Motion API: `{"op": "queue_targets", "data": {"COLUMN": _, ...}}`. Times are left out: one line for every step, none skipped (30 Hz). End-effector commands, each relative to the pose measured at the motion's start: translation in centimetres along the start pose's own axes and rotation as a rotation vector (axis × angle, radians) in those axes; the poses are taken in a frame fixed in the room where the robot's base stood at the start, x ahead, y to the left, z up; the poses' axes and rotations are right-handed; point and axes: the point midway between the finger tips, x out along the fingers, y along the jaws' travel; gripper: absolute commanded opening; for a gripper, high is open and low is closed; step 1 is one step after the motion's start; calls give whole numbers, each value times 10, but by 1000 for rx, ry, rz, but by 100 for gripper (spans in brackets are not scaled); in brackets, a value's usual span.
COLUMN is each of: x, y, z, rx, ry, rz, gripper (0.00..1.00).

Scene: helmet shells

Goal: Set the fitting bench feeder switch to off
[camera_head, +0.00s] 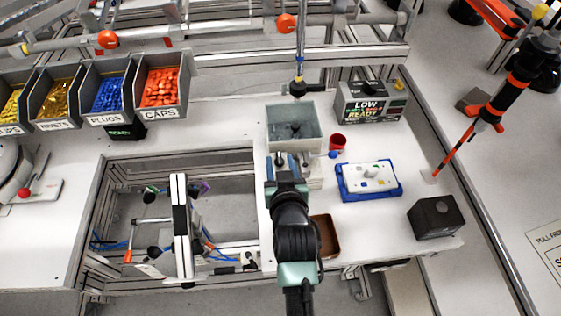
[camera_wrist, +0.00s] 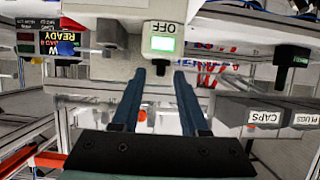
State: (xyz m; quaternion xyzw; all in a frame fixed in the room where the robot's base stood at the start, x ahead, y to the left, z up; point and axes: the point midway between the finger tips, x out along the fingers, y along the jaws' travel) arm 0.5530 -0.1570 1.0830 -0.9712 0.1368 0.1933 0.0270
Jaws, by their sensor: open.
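In the wrist view, which shows signs upside down, a pale switch housing (camera_wrist: 160,30) carries the word OFF and a lit green panel (camera_wrist: 162,44). A small dark piece shows at the housing's lower edge, just beyond my fingertips. My gripper (camera_wrist: 160,76) is open, with its two fingers apart on either side of that piece and nothing visibly held. I cannot tell whether the fingers touch it. In the head view my gripper (camera_head: 286,162) is at the near side of a grey feeder bin (camera_head: 295,146), and the switch is not clearly seen there.
A LOW/READY display box (camera_head: 372,118) stands right of the bin. A red cup (camera_head: 337,142), a blue tray (camera_head: 357,194), a black box (camera_head: 435,217) and a brown tray (camera_head: 331,240) lie to the right. CAPS (camera_head: 160,115) and PLUGS bins are at left.

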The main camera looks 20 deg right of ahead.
Motion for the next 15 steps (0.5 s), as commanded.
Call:
{"op": "queue_targets", "data": {"x": 0, "y": 0, "z": 0, "rx": 0, "ry": 0, "rz": 0, "gripper": 44}}
{"op": "queue_targets", "data": {"x": 0, "y": 0, "z": 0, "rx": 0, "ry": 0, "rz": 0, "gripper": 44}}
{"op": "queue_targets", "data": {"x": 0, "y": 0, "z": 0, "rx": 0, "ry": 0, "rz": 0, "gripper": 44}}
{"op": "queue_targets", "data": {"x": 0, "y": 0, "z": 0, "rx": 0, "ry": 0, "rz": 0, "gripper": 44}}
{"op": "queue_targets", "data": {"x": 0, "y": 0, "z": 0, "rx": 0, "ry": 0, "rz": 0, "gripper": 38}}
{"op": "queue_targets", "data": {"x": 0, "y": 0, "z": 0, "rx": 0, "ry": 0, "rz": 0, "gripper": 31}}
{"op": "queue_targets", "data": {"x": 0, "y": 0, "z": 0, "rx": 0, "ry": 0, "rz": 0, "gripper": 26}}
{"op": "queue_targets", "data": {"x": 0, "y": 0, "z": 0, "rx": 0, "ry": 0, "rz": 0, "gripper": 20}}
{"op": "queue_targets", "data": {"x": 0, "y": 0, "z": 0, "rx": 0, "ry": 0, "rz": 0, "gripper": 13}}
{"op": "queue_targets", "data": {"x": 0, "y": 0, "z": 0, "rx": 0, "ry": 0, "rz": 0, "gripper": 8}}
{"op": "queue_targets", "data": {"x": 0, "y": 0, "z": 0, "rx": 0, "ry": 0, "rz": 0, "gripper": 2}}
{"op": "queue_targets", "data": {"x": 0, "y": 0, "z": 0, "rx": 0, "ry": 0, "rz": 0, "gripper": 0}}
{"op": "queue_targets", "data": {"x": 0, "y": 0, "z": 0, "rx": 0, "ry": 0, "rz": 0, "gripper": 0}}
{"op": "queue_targets", "data": {"x": 0, "y": 0, "z": 0, "rx": 0, "ry": 0, "rz": 0, "gripper": 0}}
{"op": "queue_targets", "data": {"x": 0, "y": 0, "z": 0, "rx": 0, "ry": 0, "rz": 0, "gripper": 0}}
